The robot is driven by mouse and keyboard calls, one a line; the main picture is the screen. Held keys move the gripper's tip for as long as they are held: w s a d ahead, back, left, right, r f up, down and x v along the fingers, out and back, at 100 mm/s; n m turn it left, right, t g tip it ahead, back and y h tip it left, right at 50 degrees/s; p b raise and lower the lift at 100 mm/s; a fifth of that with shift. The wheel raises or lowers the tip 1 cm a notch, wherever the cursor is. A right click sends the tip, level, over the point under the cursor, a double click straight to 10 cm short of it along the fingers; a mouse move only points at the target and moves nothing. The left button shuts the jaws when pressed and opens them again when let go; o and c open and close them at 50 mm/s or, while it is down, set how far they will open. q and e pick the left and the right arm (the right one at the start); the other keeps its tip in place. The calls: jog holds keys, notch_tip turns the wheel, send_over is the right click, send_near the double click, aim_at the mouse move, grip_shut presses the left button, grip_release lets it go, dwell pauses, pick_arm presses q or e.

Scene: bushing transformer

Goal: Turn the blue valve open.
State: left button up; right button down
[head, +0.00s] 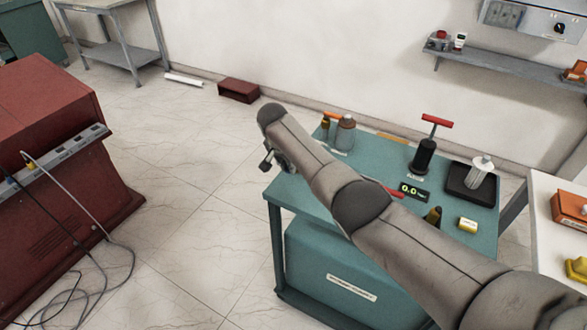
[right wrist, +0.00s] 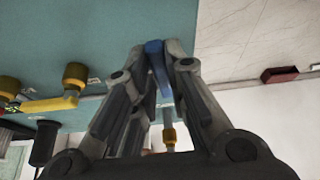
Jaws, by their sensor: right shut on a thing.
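The blue valve handle (right wrist: 155,57) shows in the right wrist view between the fingertips of my right gripper (right wrist: 160,50), which is shut on it. A brass-coloured fitting (right wrist: 169,136) shows between the fingers, lower in that view. In the head view my right arm crosses the teal bench, and my right gripper (head: 270,162) is partly hidden at the bench's left end. The blue valve cannot be made out in the head view. My left gripper is not in view.
A yellow bar (right wrist: 48,104) with brass fittings shows in the right wrist view.

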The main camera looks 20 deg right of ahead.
jog(key=shift+w+a+m+b, duration=0.2)
jog(key=shift+m+b, duration=0.3)
jog(key=shift+b, duration=0.05)
jog(key=c, duration=1.4)
grip_release()
jog(key=shift+c, duration=0.2)
jog(key=v, duration=1.2)
jog(key=shift+a, duration=0.15)
jog(key=shift+w, duration=0.15)
